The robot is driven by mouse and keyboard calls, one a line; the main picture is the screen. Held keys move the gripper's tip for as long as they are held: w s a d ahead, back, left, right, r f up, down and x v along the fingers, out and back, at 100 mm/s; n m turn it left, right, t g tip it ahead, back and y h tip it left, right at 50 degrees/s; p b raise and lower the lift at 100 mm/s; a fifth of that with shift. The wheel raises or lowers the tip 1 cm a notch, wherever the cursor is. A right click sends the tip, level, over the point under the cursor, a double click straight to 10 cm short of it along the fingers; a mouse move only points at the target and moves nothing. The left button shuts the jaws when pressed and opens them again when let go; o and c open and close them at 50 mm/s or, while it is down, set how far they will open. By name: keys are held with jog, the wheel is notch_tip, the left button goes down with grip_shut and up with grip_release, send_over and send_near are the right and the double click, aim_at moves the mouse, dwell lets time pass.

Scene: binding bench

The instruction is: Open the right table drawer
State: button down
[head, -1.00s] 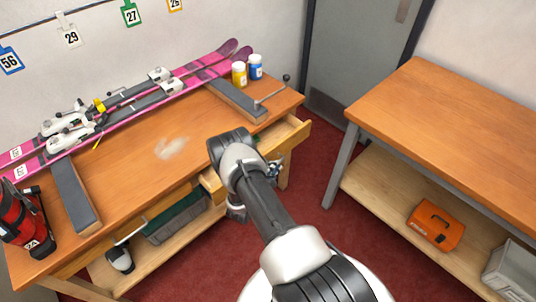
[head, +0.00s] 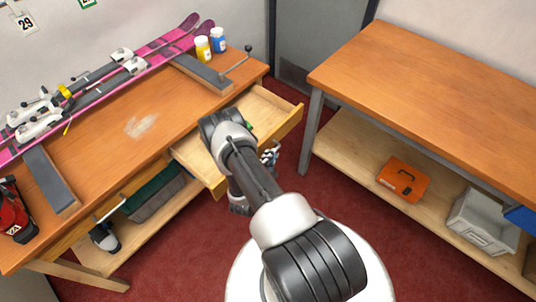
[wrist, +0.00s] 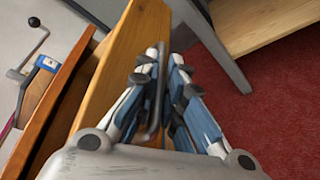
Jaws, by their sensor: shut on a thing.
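The right table drawer (head: 288,126) is pulled well out of the wooden bench, and its pale inside shows in the head view. Its wooden front (wrist: 122,62) also shows in the wrist view. My gripper (head: 269,157) is in front of the drawer, partly hidden behind my arm. In the wrist view my gripper's fingers (wrist: 160,85) are shut around the dark drawer handle (wrist: 154,112). A small green thing (head: 250,126) shows inside the drawer; my arm hides most of it.
The bench (head: 115,150) carries pink skis (head: 90,82), a yellow jar (head: 202,49) and a blue jar (head: 219,40). A second table (head: 430,85) stands at the right, with an orange case (head: 403,180) on its lower shelf. Red floor (head: 305,195) lies clear between them.

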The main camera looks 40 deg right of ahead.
jog(key=c, duration=2)
grip_release()
jog(key=shift+o, duration=0.2)
jog(key=v, duration=1.2)
jog(key=shift+s, duration=0.1)
